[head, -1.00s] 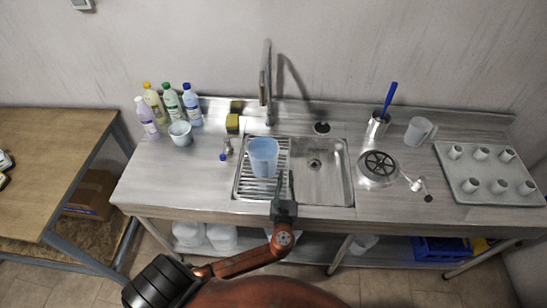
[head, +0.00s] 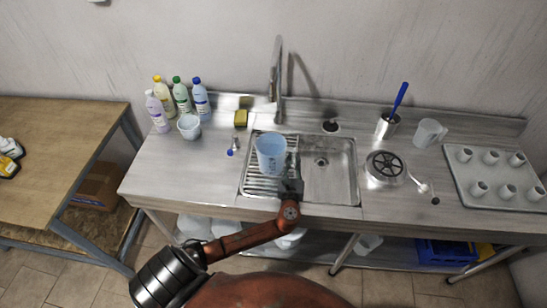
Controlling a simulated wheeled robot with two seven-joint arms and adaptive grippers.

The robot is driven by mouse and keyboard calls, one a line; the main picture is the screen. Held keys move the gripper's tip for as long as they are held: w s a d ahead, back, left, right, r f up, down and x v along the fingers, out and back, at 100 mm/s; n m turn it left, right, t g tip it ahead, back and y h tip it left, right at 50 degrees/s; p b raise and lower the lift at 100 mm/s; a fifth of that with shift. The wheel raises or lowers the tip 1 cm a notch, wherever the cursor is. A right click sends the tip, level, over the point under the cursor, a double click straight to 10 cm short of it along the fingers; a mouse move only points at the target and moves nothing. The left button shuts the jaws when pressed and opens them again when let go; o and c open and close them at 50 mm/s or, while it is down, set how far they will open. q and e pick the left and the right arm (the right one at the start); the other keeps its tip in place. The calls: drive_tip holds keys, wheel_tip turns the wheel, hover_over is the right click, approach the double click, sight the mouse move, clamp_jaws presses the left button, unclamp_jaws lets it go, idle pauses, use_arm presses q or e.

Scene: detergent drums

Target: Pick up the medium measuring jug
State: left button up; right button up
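A translucent blue measuring jug (head: 270,153) stands upright on the slatted drainer over the left part of the sink. A smaller pale jug (head: 188,127) stands by the bottles at the left, and a clear jug with a handle (head: 427,133) stands at the back right. Labels for size are not readable. My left gripper (head: 292,163) is just right of the blue jug, low over the sink, with its fingers pointing away from me. The fingers are seen nearly edge-on, so their opening is unclear, as is any contact with the jug. My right gripper is out of view.
A tall tap (head: 276,75) rises behind the sink (head: 335,185). Several detergent bottles (head: 181,97) stand at the back left. A steel pot with a blue-handled brush (head: 387,124), a round black-topped drain piece (head: 386,165) and a cup tray (head: 493,178) occupy the right.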

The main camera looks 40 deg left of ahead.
sight(285, 151)
use_arm(q)
clamp_jaws()
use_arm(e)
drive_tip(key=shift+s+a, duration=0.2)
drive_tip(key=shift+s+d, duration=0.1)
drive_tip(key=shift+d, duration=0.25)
use_arm(q)
drive_tip(key=shift+r, duration=0.2)
